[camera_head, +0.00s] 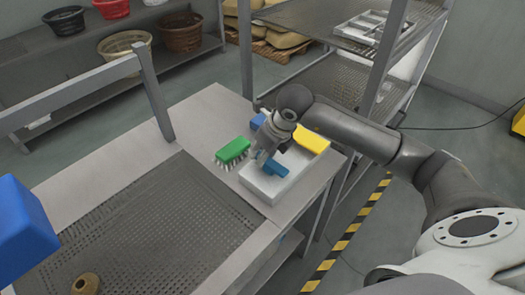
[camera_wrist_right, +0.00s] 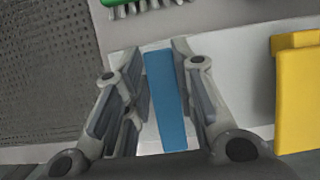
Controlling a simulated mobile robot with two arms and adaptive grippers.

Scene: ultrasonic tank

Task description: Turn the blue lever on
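The blue lever (camera_head: 275,168) is a short flat bar on the white box (camera_head: 262,188) at the right end of the table. My right gripper (camera_head: 263,155) is just above the box at the lever. In the right wrist view the lever (camera_wrist_right: 166,100) lies lengthwise between the two spread fingers (camera_wrist_right: 157,60). The right finger looks close to the lever; I cannot tell whether it touches. A gap shows on the left side. My left gripper is not in the head view.
A green brush (camera_head: 232,151) lies left of the white box. A yellow piece (camera_head: 310,139) and another blue piece (camera_head: 257,121) are at its far side. A perforated metal surface (camera_head: 150,215) fills the table's left. A metal rack (camera_head: 340,80) stands behind.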

